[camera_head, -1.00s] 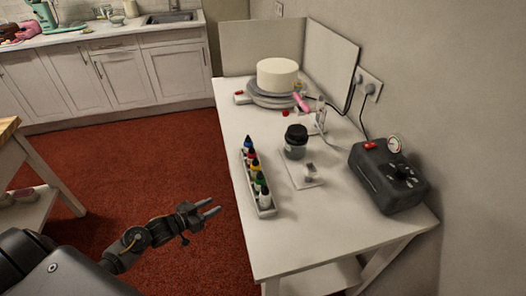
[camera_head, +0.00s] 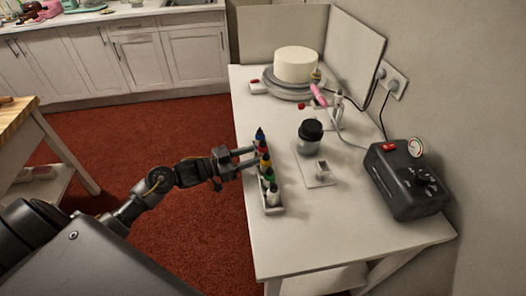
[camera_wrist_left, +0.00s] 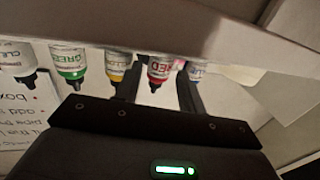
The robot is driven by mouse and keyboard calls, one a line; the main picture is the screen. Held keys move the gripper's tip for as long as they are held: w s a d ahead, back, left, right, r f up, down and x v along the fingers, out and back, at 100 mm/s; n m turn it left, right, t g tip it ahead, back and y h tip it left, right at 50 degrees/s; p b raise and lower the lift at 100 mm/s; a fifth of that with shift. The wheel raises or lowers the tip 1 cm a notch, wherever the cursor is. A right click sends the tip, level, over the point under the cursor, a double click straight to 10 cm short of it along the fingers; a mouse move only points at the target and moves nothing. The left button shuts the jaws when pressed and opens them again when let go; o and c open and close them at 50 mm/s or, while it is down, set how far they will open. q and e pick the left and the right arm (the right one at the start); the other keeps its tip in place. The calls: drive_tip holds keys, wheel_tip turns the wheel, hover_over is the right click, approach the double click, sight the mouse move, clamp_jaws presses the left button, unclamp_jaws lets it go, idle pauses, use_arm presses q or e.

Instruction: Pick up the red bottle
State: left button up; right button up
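The red bottle (camera_head: 263,149) stands in a white rack (camera_head: 272,211) near the left edge of the white table, in a row with other bottles. My left gripper (camera_head: 252,158) is at the rack's left side, level with the bottles. In the left wrist view the red bottle (camera_wrist_left: 159,70) shows nozzle down, between my two dark, spread fingers. The left gripper (camera_wrist_left: 158,88) is open, and I cannot tell whether a finger touches the bottle. In that view the yellow bottle (camera_wrist_left: 117,68) and a blue-lettered bottle (camera_wrist_left: 196,70) are close outside the fingers. My right gripper is not in view.
Green (camera_head: 269,175) and white (camera_head: 272,194) bottles stand at the rack's near end. A black-lidded jar (camera_head: 310,137) is right of the rack. A dark compressor (camera_head: 403,180) stands farther right. A cake (camera_head: 296,64) on a turntable is at the back.

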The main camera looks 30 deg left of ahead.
sight(263, 151)
use_arm(q)
drive_tip(key=shift+w+d+r, duration=0.2)
drive_tip(key=p+x, duration=0.1)
drive_tip(key=x, duration=0.3)
drive_tip(key=shift+w+d, duration=0.1)
drive_tip(key=shift+w, duration=0.05)
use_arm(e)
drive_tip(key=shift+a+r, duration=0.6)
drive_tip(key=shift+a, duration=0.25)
use_arm(q)
drive_tip(key=c, duration=0.4)
